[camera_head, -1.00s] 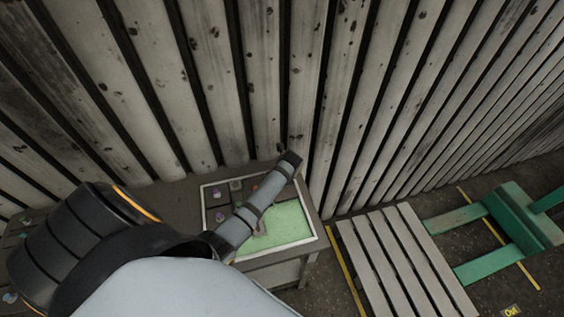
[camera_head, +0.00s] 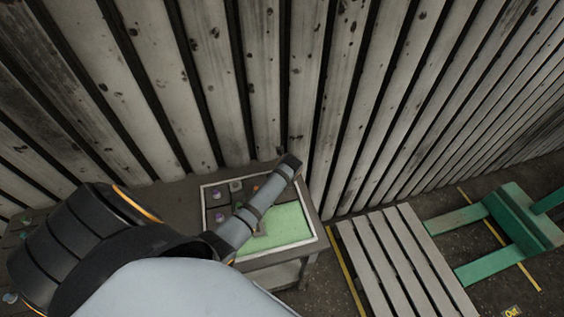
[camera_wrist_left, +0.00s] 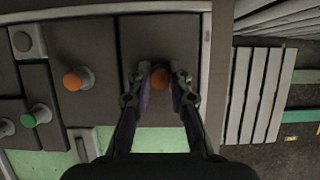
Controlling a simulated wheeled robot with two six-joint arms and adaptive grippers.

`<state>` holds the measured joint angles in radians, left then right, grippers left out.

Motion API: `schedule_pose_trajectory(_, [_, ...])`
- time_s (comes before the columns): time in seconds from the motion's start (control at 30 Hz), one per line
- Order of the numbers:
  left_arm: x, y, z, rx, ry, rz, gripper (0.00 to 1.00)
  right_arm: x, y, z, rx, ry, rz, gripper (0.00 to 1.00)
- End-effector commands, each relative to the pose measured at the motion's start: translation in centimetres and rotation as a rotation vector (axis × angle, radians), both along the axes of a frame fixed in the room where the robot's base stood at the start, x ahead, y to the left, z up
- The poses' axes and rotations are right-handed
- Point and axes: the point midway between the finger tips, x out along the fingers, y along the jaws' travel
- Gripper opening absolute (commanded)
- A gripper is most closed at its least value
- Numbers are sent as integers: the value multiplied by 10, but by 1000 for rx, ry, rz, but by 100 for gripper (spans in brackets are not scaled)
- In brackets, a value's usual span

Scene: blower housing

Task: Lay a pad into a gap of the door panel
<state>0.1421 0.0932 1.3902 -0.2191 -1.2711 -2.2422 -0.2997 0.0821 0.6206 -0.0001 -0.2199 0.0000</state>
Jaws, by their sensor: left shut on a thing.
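The door panel is a light-framed tray (camera_head: 312,222) with a green floor (camera_head: 285,225), under my left arm in the head view. In the left wrist view my left gripper (camera_wrist_left: 160,80) is shut on the orange knob of a dark pad (camera_wrist_left: 165,35). That pad lies at the panel's corner, beside the right rim (camera_wrist_left: 206,70) and below the top rim. I cannot tell whether it is fully seated. Another dark pad with an orange knob (camera_wrist_left: 75,80) is just left of it. In the head view my arm hides the gripper. My right gripper is not in view.
Other dark pads bear a green knob (camera_wrist_left: 38,115) and a grey knob (camera_wrist_left: 22,40). Bare green floor (camera_wrist_left: 160,140) shows below the held pad. A slatted pallet (camera_head: 395,265) and a green stand (camera_head: 510,220) are right of the table. A plank wall (camera_head: 230,80) rises behind.

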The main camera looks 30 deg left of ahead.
Motion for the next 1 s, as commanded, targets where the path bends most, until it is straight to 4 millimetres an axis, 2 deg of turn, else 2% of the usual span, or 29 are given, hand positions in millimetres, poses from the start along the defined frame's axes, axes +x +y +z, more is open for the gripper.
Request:
schedule_pose_trajectory(0.27, [0, 0, 0, 0, -1, 0, 0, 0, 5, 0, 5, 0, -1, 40])
schedule_pose_trajectory(0.3, [0, 0, 0, 0, -1, 0, 22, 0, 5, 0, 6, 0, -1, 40])
schedule_pose_trajectory(0.47, [0, 0, 0, 0, -2, 1, 43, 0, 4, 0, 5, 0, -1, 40])
schedule_pose_trajectory(0.7, [0, 0, 0, 0, 0, 0, 45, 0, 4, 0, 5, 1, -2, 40])
schedule_pose_trajectory(0.87, [0, 0, 0, 0, 0, 0, 67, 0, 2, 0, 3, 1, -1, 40])
schedule_pose_trajectory(1.0, [0, 0, 0, 0, 0, 0, 68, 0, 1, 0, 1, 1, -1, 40])
